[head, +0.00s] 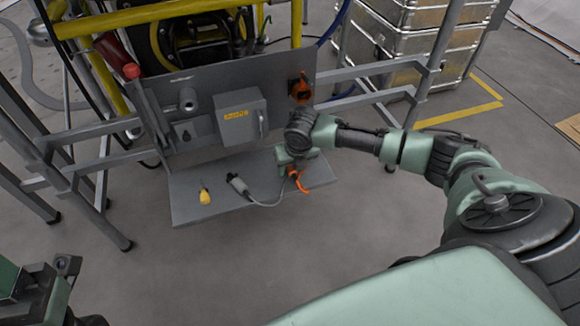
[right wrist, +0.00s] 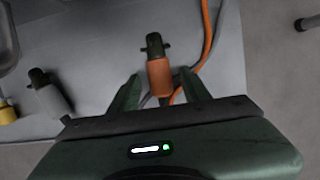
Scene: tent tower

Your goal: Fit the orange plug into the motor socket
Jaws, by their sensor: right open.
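The orange plug (right wrist: 159,78) lies on the grey shelf, its dark tip pointing away from my right gripper (right wrist: 158,85). The gripper is open, with one finger on each side of the plug and a gap visible on both sides. In the head view the right gripper (head: 299,160) is low over the shelf's right part, hiding some of the plug; orange (head: 297,174) shows beside it. An orange socket (head: 301,89) is on the upright panel above the gripper. I cannot read whether it is marked as the motor's. My left gripper is not visible.
A grey box (head: 241,116) with a yellow label juts from the panel (head: 285,70). Frame bars and metal cases (head: 400,45) stand to the right.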

